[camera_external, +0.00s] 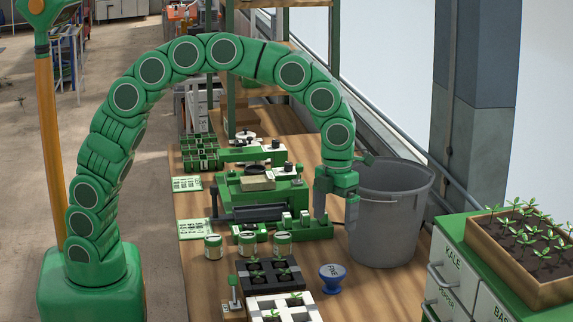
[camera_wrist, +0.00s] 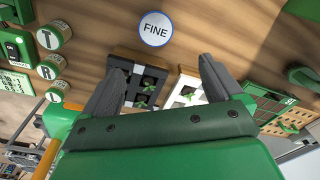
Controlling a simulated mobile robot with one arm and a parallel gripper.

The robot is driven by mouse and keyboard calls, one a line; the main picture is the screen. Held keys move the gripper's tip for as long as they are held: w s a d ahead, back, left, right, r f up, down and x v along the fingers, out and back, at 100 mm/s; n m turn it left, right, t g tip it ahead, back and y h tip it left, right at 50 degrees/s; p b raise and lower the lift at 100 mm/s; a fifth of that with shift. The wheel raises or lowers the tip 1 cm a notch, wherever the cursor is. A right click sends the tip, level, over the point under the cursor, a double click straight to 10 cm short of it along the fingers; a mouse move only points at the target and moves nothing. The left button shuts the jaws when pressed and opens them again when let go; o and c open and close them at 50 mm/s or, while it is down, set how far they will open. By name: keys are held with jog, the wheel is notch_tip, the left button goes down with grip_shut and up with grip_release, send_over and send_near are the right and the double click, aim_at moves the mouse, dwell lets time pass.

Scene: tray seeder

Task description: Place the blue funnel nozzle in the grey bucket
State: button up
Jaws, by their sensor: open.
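The blue funnel nozzle (camera_external: 332,275) stands on the wooden bench near its front right, in front of the grey bucket (camera_external: 390,225). Its round white top reads FINE in the wrist view (camera_wrist: 155,29), where it lies beyond the fingertips, near the top edge. My gripper (camera_external: 335,212) is open and empty, its fingers pointing down beside the left wall of the bucket. In the wrist view my gripper (camera_wrist: 163,62) shows both fingers spread apart with nothing between them. The bucket's inner floor is hidden in the external view, and I do not make out the bucket in the wrist view.
A black seedling tray (camera_external: 274,273) and a white tray (camera_external: 285,306) stand left of the nozzle. Several labelled cans (camera_external: 248,243) and a green seeder machine (camera_external: 262,190) are further left and behind. A cabinet with a wooden planter (camera_external: 535,290) stands at right.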

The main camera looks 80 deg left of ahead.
jog(key=m, duration=0.2)
send_near(334, 271)
jog(key=shift+y, duration=0.3)
jog(key=f, duration=0.2)
jog(key=d+f, duration=0.1)
jog(key=f, duration=0.2)
jog(key=shift+f, duration=0.2)
jog(key=shift+s+a+f, duration=0.1)
jog(key=shift+a+f, duration=0.05)
jog(key=shift+f, duration=1.6)
jog(key=shift+s+a+f, duration=0.1)
jog(key=shift+a+f, duration=0.1)
jog(key=shift+f, duration=1.55)
jog(key=shift+c, duration=0.4)
jog(key=c, duration=0.9)
jog(key=shift+c, duration=0.2)
jog(key=shift+r, duration=0.15)
